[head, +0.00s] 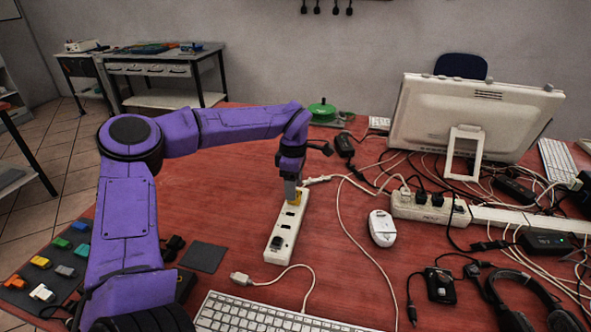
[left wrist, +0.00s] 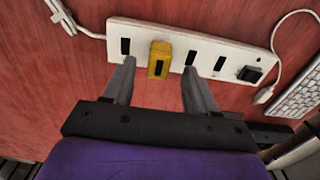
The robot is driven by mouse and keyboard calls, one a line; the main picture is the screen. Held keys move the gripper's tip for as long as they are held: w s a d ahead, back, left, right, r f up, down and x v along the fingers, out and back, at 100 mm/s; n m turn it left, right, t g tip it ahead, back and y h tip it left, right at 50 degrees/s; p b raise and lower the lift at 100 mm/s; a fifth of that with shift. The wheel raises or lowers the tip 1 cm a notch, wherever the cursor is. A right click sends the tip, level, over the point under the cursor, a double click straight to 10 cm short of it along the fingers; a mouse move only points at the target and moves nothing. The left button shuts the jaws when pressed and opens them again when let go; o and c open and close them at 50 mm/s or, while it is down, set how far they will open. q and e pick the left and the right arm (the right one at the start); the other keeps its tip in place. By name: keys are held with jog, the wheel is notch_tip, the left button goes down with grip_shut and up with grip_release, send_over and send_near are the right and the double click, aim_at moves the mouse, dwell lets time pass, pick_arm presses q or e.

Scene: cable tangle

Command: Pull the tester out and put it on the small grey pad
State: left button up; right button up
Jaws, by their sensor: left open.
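The tester is a small yellow block (head: 295,197) plugged into a white power strip (head: 285,228) in the middle of the red table. It also shows in the left wrist view (left wrist: 160,59), upright in one socket of the strip (left wrist: 258,58). My left gripper (head: 291,190) is open just above the strip. In the left wrist view its two fingers (left wrist: 159,76) point at the strip, one on each side of the tester; I cannot tell whether they touch it. The small grey pad (head: 203,257) lies bare, left of the strip. My right gripper is not in view.
A black plug (head: 280,243) sits at the strip's near end. A keyboard (head: 260,315) lies in front, a white mouse (head: 382,228) to the right. Cables tangle around a second strip (head: 430,208). A dark mat (head: 45,270) with several coloured blocks is at the left.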

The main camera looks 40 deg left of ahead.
pick_arm(q)
jog(key=shift+w+f, duration=0.15)
jog(key=shift+f, duration=0.35)
jog(key=shift+w+f, duration=0.15)
jog(key=shift+f, duration=0.75)
jog(key=shift+s, duration=0.25)
jog(key=shift+f, duration=0.1)
jog(key=shift+c, duration=0.3)
grip_shut()
